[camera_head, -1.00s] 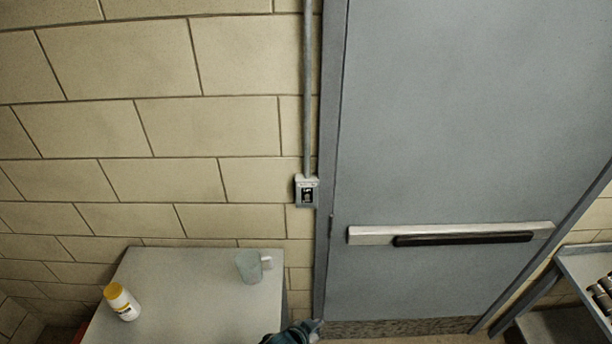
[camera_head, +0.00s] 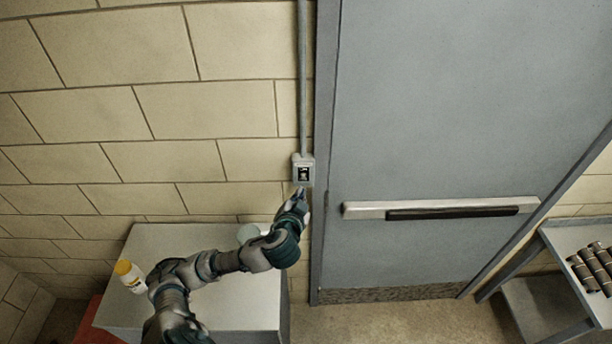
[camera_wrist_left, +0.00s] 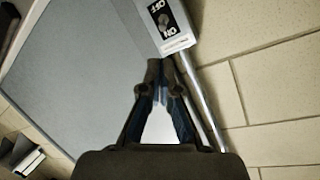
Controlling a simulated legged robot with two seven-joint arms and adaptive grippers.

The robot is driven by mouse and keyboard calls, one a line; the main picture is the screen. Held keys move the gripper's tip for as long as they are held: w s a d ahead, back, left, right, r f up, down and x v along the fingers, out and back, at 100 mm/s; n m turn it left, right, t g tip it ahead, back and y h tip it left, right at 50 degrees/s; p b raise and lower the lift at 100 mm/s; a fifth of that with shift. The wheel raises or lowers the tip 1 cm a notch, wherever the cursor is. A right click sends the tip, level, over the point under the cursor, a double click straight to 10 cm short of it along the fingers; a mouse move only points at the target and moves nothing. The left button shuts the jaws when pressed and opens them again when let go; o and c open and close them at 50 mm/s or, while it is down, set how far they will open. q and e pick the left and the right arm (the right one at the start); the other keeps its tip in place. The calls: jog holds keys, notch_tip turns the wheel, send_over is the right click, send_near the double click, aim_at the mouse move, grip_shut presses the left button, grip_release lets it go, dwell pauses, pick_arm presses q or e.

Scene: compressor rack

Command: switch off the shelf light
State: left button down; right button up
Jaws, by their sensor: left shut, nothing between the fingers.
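The light switch (camera_head: 303,170) is a small grey box with a black plate on the block wall, left of the door frame. In the left wrist view the switch (camera_wrist_left: 166,24) appears tilted, with ON and OFF lettering and a small toggle between them; I cannot tell which way the toggle is set. My left gripper (camera_head: 301,193) is just below the box in the head view. In the left wrist view my left gripper (camera_wrist_left: 160,67) has its fingertips together and empty, close to the box's edge; contact cannot be told. My right gripper is not in view.
A conduit (camera_head: 303,85) runs up from the box. The grey door (camera_head: 450,110) with a push bar (camera_head: 440,207) is to the right. A table (camera_head: 165,240) below holds a yellow-capped bottle (camera_head: 130,276) and a cup (camera_head: 247,232) partly behind my arm. A rack (camera_head: 565,240) stands far right.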

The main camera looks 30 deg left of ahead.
aim_at(308, 170)
pick_arm(q)
jog(key=shift+w+r, duration=0.1)
jog(key=shift+r, duration=0.1)
jog(key=p+x, duration=0.2)
jog(key=x, duration=0.7)
jog(key=shift+a, duration=0.1)
jog(key=shift+w+f, duration=0.2)
jog(key=shift+w, duration=0.3)
jog(key=shift+a, duration=0.1)
